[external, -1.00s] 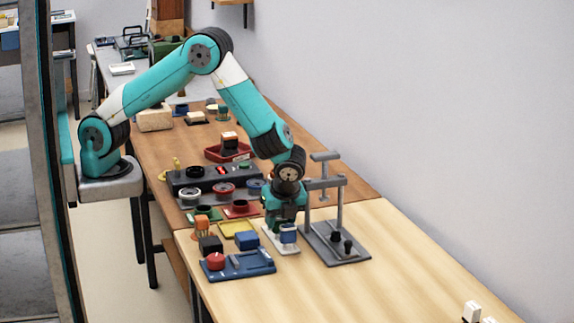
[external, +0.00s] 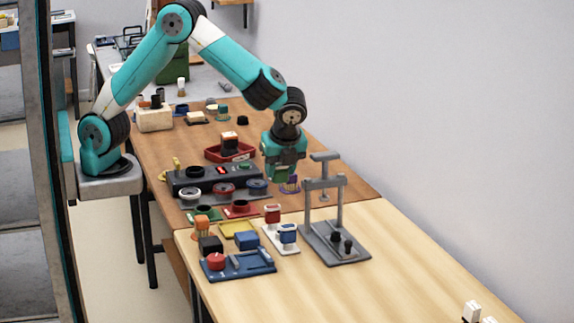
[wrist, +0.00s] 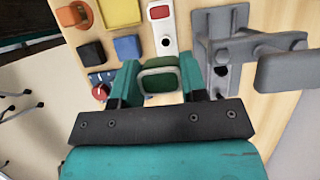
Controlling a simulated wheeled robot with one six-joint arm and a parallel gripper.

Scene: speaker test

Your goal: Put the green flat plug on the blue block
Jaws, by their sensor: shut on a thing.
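My gripper (external: 284,178) is shut on the green flat plug and holds it above the table. The plug (wrist: 159,82) shows between the two fingers in the wrist view as a green piece with a pale rim. In the external view it is small and partly hidden by the fingers. A plain blue block (external: 246,240) sits on the table beside a black block; it also shows in the wrist view (wrist: 127,47), up and left of the plug.
A grey press stand (external: 340,245) stands right of the white plate. A yellow tray (external: 236,228), an orange piece (external: 203,224), the black block (external: 210,246) and a blue base with a red knob (external: 238,265) crowd the left.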

